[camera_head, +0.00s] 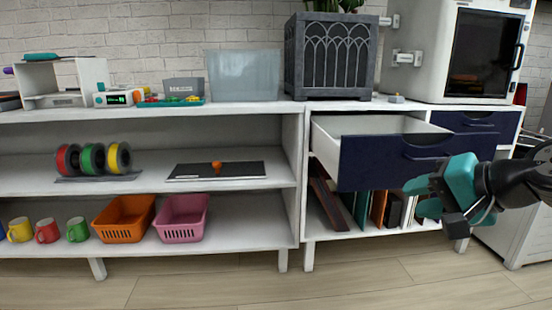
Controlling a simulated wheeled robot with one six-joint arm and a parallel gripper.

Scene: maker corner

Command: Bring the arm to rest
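My gripper (428,196) is at the right of the head view, at the end of my black arm, with teal parts. It is in front of the low shelf with books and just below the dark blue front of the open drawer (400,160). I see nothing held in it. The spread of its fingers is hard to make out from this angle. I cannot tell whether it touches the drawer front.
The open drawer juts out from the white cabinet. Left of it, the shelf unit (150,108) holds filament spools (93,159), an orange basket (125,217), a pink basket (182,217) and several mugs (47,230). The wooden floor (350,287) in front is clear.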

